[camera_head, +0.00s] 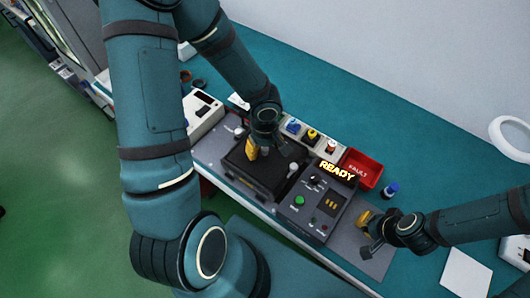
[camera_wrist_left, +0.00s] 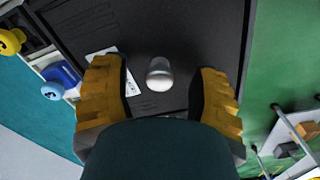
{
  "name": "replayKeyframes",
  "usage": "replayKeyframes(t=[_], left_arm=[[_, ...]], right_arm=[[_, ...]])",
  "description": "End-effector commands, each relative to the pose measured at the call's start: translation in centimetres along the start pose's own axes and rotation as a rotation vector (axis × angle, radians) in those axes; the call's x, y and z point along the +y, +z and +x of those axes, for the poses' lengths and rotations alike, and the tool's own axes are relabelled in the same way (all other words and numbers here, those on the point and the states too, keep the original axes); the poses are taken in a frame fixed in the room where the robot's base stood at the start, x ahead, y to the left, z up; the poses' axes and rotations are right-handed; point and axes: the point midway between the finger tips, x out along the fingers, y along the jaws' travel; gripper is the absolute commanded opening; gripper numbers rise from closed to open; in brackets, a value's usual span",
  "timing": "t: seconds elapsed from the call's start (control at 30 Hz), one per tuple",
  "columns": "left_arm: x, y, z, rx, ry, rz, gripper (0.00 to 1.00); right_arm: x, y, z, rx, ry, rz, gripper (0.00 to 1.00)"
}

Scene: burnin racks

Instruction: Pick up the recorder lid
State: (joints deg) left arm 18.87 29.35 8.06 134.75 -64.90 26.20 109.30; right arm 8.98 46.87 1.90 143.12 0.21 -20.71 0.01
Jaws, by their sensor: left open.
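The recorder lid (camera_head: 258,178) is a dark, flat panel on the bench unit, left of the READY console. It fills the middle of the left wrist view (camera_wrist_left: 190,30), with a rounded silver knob (camera_wrist_left: 160,74) and a white paper label (camera_wrist_left: 130,75). My left gripper (camera_head: 265,152) is over the lid and hides part of it. In the left wrist view its yellow fingers are apart, one on each side of the knob, with visible gaps. My right gripper (camera_head: 368,226) is low over the grey plate right of the console; its opening is unclear.
The console (camera_head: 316,204) has a lit READY sign (camera_head: 337,172) and a green button. A red tray (camera_head: 361,169), a blue-capped bottle (camera_head: 390,190) and a row of coloured knobs (camera_head: 312,135) stand behind. The teal bench is clear at the back right.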

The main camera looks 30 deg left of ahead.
Motion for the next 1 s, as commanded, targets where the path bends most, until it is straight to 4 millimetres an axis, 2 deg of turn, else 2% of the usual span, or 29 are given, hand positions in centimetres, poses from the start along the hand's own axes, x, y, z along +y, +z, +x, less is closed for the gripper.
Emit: replayKeyframes(t=[0.1, 0.37, 0.4, 0.53, 0.87, 1.0], left_arm=[[0.01, 0.03, 0.97, -0.001, 0.0, 0.001, 0.6], [0.03, 0.0, 1.01, 0.0, 0.001, 0.0, 0.59], [0.03, 0.0, 1.0, 0.0, 0.001, 0.0, 0.45], [0.04, 0.0, 0.99, 0.0, 0.001, 0.0, 0.0], [0.05, -0.01, 0.96, 0.0, 0.002, 0.0, 0.0], [0.08, -0.08, 0.25, 0.003, 0.003, 0.0, 0.0]], right_arm=[[0.09, 0.02, 0.27, 0.0, 0.001, 0.0, 0.0], [0.08, 0.01, 0.24, 0.0, 0.001, 0.0, 0.0], [0.08, 0.01, 0.24, 0.0, 0.001, 0.0, 0.0], [0.08, 0.01, 0.24, 0.0, 0.001, 0.0, 0.0], [0.08, 0.01, 0.23, 0.0, 0.001, 0.0, 0.0], [0.01, -0.01, 0.04, 0.0, 0.0, 0.0, 0.0]])
